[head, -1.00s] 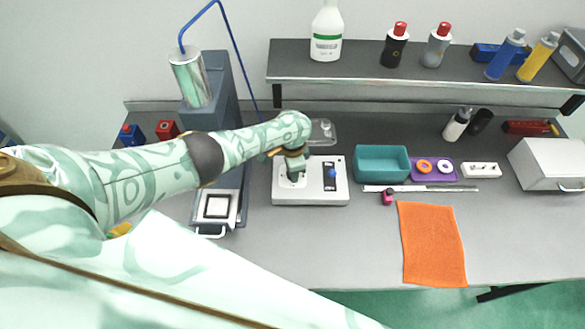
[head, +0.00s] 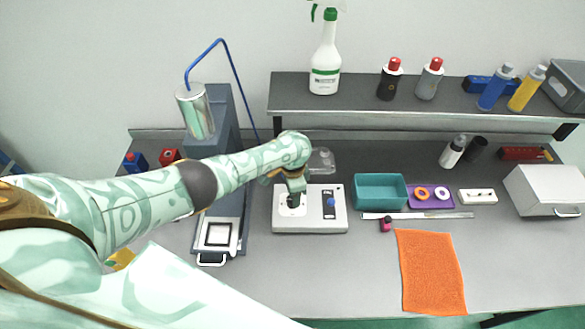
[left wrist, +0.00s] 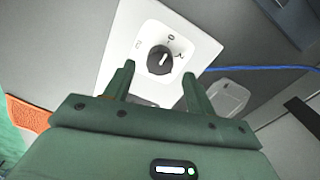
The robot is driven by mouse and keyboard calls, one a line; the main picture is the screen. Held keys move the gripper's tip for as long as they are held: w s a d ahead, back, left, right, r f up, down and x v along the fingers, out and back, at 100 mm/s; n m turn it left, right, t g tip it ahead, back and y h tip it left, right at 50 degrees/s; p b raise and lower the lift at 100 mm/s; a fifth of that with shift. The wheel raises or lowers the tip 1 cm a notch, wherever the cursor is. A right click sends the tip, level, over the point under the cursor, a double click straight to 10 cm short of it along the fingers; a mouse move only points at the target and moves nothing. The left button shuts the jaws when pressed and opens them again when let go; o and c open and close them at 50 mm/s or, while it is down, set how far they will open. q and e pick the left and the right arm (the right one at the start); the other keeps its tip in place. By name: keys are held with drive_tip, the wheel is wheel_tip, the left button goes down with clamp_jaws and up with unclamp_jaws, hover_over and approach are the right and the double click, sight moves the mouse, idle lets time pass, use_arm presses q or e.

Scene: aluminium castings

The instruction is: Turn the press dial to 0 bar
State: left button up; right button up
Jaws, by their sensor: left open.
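The dial (left wrist: 160,60) is a round black knob with a white pointer line, on a white plate with small marks around it. In the left wrist view its line points up and slightly right, towards the upper mark. It sits on the left part of a white control box (head: 312,222); in the head view my gripper partly hides it. My left gripper (left wrist: 159,76) is open, with its fingers on either side of the dial's lower part in the wrist view; contact cannot be told. In the head view the left gripper (head: 295,190) is above the dial. My right gripper is not in view.
The press column (head: 232,125) with a metal cylinder (head: 196,112) stands left of the box. A clear container (head: 321,161) lies behind it. A teal bin (head: 381,191), a ruler (head: 420,215) and an orange cloth (head: 430,271) are to the right. A shelf (head: 350,97) runs along the back.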

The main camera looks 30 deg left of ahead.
use_arm(q)
wheel_tip(320, 180, up, 12)
drive_tip(key=p, duration=0.4)
drive_tip(key=shift+r, duration=0.15)
